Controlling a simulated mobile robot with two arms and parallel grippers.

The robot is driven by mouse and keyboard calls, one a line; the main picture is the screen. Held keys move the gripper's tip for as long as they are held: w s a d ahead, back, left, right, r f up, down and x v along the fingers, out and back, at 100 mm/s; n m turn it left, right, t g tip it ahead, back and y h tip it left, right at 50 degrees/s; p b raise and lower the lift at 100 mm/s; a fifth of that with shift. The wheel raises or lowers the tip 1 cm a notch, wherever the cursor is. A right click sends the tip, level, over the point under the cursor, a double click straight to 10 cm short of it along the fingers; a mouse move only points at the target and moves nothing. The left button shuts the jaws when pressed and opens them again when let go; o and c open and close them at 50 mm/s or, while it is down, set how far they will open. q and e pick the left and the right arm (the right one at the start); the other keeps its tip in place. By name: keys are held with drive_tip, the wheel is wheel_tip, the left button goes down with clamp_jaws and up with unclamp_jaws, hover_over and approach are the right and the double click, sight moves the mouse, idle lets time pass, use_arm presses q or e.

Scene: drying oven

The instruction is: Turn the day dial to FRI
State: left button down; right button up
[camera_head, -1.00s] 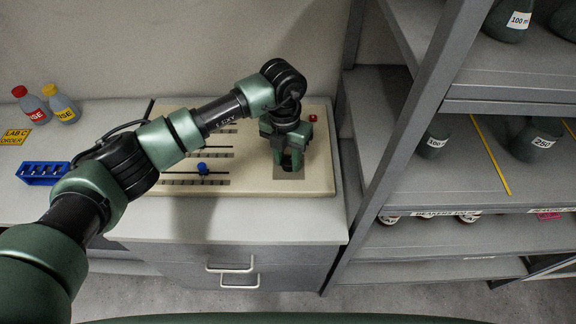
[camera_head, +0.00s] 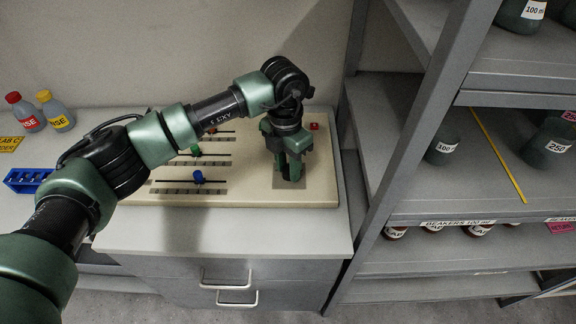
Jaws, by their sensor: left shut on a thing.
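A cream control panel (camera_head: 318,198) lies on the white counter. My left gripper (camera_head: 291,175) reaches down to a grey square plate (camera_head: 283,184) at the right part of the panel. Its fingers are shut on the day dial there. The dial is almost wholly hidden behind the fingers, so its pointer and day marks cannot be read. My right gripper is not in view.
Bottles (camera_head: 57,116) and a blue rack (camera_head: 27,180) stand left. A metal shelf (camera_head: 400,150) with flasks rises close on the right.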

sight(287, 168)
use_arm(q)
drive_tip(key=shift+r, duration=0.1)
drive_tip(key=c, duration=1)
unclamp_jaws()
drive_tip(key=shift+c, duration=0.2)
wheel_tip(287, 168, up, 8)
drive_tip(key=shift+w+a+f+b, duration=0.1)
drive_tip(key=shift+w+a+b, duration=0.05)
drive_tip(key=shift+b, duration=0.75)
